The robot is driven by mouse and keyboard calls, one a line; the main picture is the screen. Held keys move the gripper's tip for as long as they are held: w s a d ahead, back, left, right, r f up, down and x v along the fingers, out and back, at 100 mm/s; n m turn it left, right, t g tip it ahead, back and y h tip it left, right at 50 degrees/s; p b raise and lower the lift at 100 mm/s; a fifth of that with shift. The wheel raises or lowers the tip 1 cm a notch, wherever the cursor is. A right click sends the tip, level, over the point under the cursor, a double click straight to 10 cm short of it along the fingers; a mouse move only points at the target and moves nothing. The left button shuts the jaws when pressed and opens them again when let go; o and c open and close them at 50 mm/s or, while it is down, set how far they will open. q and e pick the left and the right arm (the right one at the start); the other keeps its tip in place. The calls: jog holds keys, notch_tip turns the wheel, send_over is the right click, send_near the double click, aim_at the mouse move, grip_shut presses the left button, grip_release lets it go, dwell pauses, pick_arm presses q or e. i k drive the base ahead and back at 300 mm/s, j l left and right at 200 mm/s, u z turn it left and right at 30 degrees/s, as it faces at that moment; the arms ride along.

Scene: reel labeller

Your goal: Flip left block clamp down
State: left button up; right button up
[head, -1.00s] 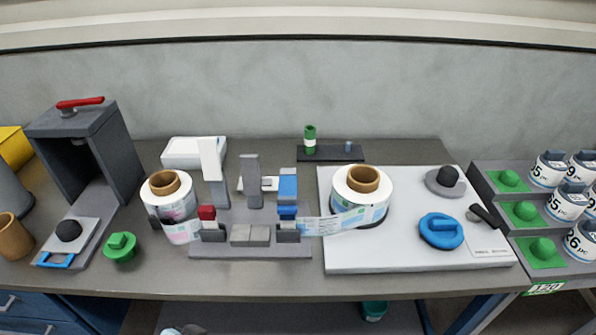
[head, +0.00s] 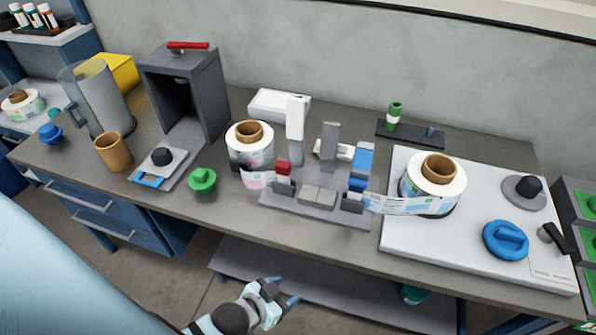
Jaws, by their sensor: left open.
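The grey splicing stand (head: 330,209) stands at the middle of the bench. At its left is a dark block with a red piece (head: 283,169), and a white upright plate (head: 296,132) rises behind it. A grey upright plate (head: 329,146) stands near the middle. A blue upright piece (head: 363,160) is at the right. I cannot tell for sure which part is the left block clamp; the upright parts point up. My left gripper (head: 281,298) is open and empty, in front of and below the bench edge, well apart from the stand. My right gripper is out of view.
A label reel (head: 248,154) stands left of the stand, its strip reaching the left block. Another reel (head: 452,184) sits on the white platform (head: 405,237) at right. A green knobbed piece (head: 202,181) and a grey press (head: 186,90) are further left. The bench front edge is clear.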

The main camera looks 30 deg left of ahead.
aim_at(296, 107)
jog(key=j+z, duration=0.1)
jog(key=z, duration=0.4)
jog(key=k+j+z, duration=0.2)
jog(key=j, duration=0.15)
jog(key=j+z, duration=0.2)
jog(key=j, duration=0.15)
jog(key=k+j+z, duration=0.2)
jog(key=k+j, duration=0.2)
jog(key=j, duration=0.2)
jog(key=k+j, duration=0.25)
jog(key=j, duration=0.2)
jog(key=k+j+z, duration=0.1)
jog(key=j, duration=0.3)
jog(key=k, duration=0.1)
